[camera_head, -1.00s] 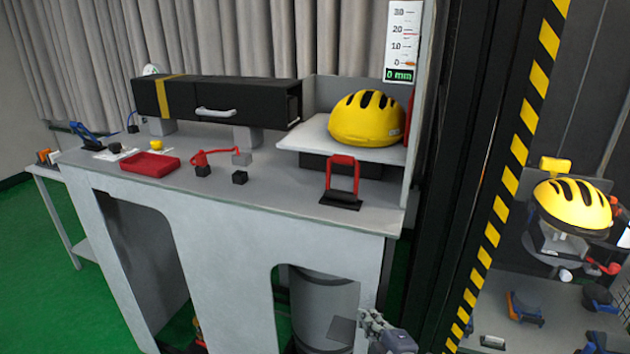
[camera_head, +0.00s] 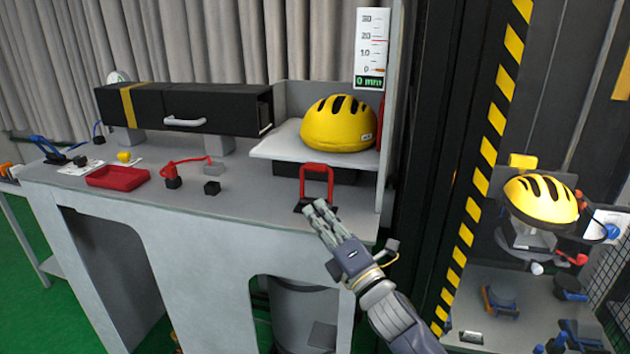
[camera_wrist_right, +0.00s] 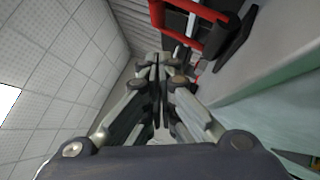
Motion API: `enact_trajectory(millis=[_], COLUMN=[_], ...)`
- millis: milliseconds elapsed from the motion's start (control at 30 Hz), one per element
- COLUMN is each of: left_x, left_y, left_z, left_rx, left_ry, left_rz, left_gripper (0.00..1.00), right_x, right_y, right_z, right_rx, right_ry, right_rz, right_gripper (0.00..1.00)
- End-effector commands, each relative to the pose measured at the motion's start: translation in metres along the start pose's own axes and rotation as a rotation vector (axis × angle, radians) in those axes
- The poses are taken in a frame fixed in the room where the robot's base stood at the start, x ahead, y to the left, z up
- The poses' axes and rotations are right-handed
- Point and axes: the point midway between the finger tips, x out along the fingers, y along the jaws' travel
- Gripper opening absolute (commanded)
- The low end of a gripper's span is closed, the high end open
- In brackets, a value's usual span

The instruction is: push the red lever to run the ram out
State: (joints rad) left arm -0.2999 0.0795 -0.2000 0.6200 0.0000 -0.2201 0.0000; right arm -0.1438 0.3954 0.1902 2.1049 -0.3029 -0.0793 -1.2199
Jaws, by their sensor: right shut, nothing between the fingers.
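The red lever (camera_head: 317,181) is a U-shaped handle standing upright on a dark base at the front of the grey bench, below the helmet shelf. It also shows at the top of the right wrist view (camera_wrist_right: 205,22). My right gripper (camera_head: 315,207) is just in front of the lever's base, its fingers pointing up and toward it. In the right wrist view the fingers (camera_wrist_right: 158,62) are together with nothing between them. Whether the fingertips touch the lever cannot be told. The ram is the black box (camera_head: 190,108) with a handle, or inside it; I cannot tell which. My left gripper is not in view.
A yellow helmet (camera_head: 338,124) sits on the white shelf (camera_head: 270,146) behind the lever. A gauge (camera_head: 372,48) above reads 0 mm. A red tray (camera_head: 118,178) and small black blocks lie left on the bench. A striped post (camera_head: 488,150) stands right, with another helmet (camera_head: 540,199) beyond.

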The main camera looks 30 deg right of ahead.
Motion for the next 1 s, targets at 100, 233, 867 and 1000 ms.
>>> enact_trajectory(millis=[100, 233, 867, 1000], left_x=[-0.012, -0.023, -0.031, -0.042], left_y=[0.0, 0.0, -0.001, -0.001], left_z=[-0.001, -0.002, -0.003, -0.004], left_rx=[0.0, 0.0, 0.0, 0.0], left_ry=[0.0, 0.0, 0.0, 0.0], left_rz=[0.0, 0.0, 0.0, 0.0], left_gripper=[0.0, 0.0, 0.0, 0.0], right_x=[0.026, 0.045, 0.061, 0.064], right_y=[0.004, 0.004, 0.0, 0.003], right_z=[0.002, 0.011, 0.028, 0.031], right_rx=[0.0, -0.003, 0.001, 0.019], right_ry=[-0.001, -0.001, 0.0, 0.002], right_rz=[0.001, -0.002, -0.002, -0.02], right_gripper=[0.0, 0.0, 0.0, 0.0])
